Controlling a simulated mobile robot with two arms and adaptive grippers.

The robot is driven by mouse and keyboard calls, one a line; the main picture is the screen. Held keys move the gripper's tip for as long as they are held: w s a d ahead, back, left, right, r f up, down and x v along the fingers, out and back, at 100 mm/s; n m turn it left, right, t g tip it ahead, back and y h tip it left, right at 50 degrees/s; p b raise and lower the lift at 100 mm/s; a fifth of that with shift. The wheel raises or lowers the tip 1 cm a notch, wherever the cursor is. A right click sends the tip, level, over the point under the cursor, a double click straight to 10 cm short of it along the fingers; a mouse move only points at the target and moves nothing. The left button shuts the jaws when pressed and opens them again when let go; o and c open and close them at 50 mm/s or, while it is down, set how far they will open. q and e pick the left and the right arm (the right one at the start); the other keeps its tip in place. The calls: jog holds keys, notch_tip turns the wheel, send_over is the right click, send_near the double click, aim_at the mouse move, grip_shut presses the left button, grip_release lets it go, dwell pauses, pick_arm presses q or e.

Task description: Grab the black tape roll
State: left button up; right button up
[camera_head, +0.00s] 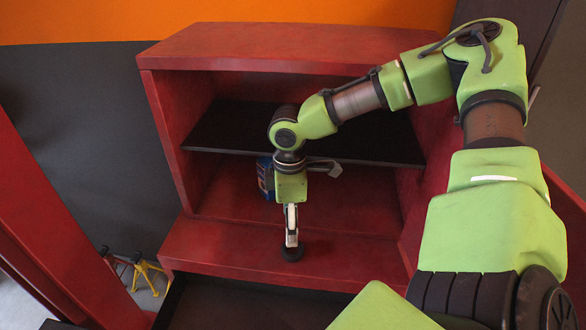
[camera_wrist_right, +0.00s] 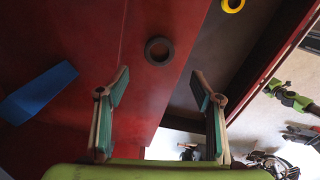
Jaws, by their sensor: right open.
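The black tape roll (camera_wrist_right: 159,62) lies flat on the red ledge, near its edge beside a dark recess. In the head view the tape roll (camera_head: 292,256) shows at the foot of my right gripper, partly covered by it. My right gripper (camera_head: 292,243) points down at the ledge. In the wrist view the right gripper (camera_wrist_right: 160,73) is open, with its fingers spread wide and nothing between them. The roll appears just beyond the fingertips, roughly centred between them. I cannot tell the exact height gap. My left gripper is not in view.
A red cabinet (camera_head: 240,45) with a black shelf (camera_head: 235,128) rises behind the ledge. A blue object (camera_head: 264,180) stands inside, behind my gripper. A dark open drawer (camera_head: 230,305) lies below the ledge, and a yellow ring (camera_wrist_right: 225,7) shows in it. Yellow stands (camera_head: 146,275) are at lower left.

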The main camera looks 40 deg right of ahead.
aim_at(293, 248)
notch_tip(293, 248, down, 3)
jog(key=shift+d+f, duration=0.15)
notch_tip(293, 248, down, 3)
jog(key=shift+d+f, duration=0.15)
jog(key=shift+f, duration=0.05)
notch_tip(293, 248, down, 3)
jog(key=shift+s+b, duration=0.15)
jog(key=shift+b, duration=0.55)
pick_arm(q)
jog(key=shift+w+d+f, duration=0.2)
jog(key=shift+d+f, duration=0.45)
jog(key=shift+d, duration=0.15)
pick_arm(e)
jog(key=c, duration=1.2)
